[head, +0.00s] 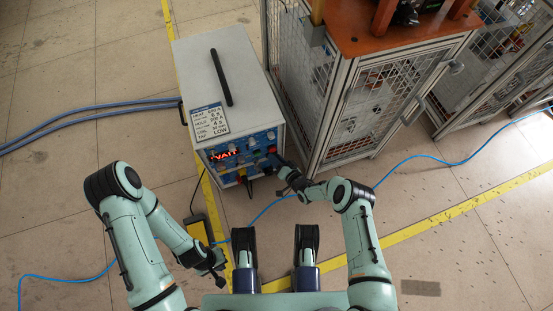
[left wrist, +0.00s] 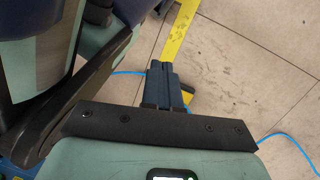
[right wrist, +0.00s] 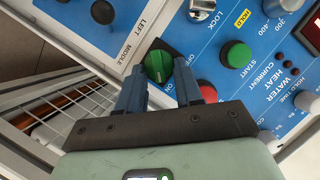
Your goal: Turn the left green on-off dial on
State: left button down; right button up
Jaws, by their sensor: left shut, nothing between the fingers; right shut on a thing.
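The induction heater (head: 222,80) is a grey-white box with a blue control panel and a lit red display. The green on-off dial (right wrist: 158,66) sits on a black square plate on the blue panel, with ON and OFF lettering beside it. My right gripper (right wrist: 158,80) is shut on this dial, one finger on each side. In the head view my right gripper (head: 278,167) is at the panel's right side, and the dial is too small to make out. My left gripper (head: 217,268) is shut and empty, low over the floor; its fingers (left wrist: 161,72) are together in the left wrist view.
A green button (right wrist: 236,54), a red button (right wrist: 208,91) and a LOCK knob (right wrist: 202,8) are near the dial. A mesh-sided cage (head: 345,100) stands close right of the heater. A yellow pedal-like box (head: 198,230) and blue cables (head: 90,110) lie on the floor.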

jog(key=o, duration=1)
pick_arm(q)
jog(key=w+d+r+t+p, duration=0.1)
jog(key=w+r+t+p, duration=0.2)
jog(key=w, duration=0.6)
notch_tip(320, 180, up, 3)
jog(key=shift+w+r+m+p, duration=0.1)
jog(key=shift+w+m+p, duration=0.2)
jog(key=shift+p, duration=0.65)
pick_arm(e)
jog(key=v, duration=1.3)
jog(key=shift+s, duration=0.2)
pick_arm(q)
jog(key=shift+d, duration=0.1)
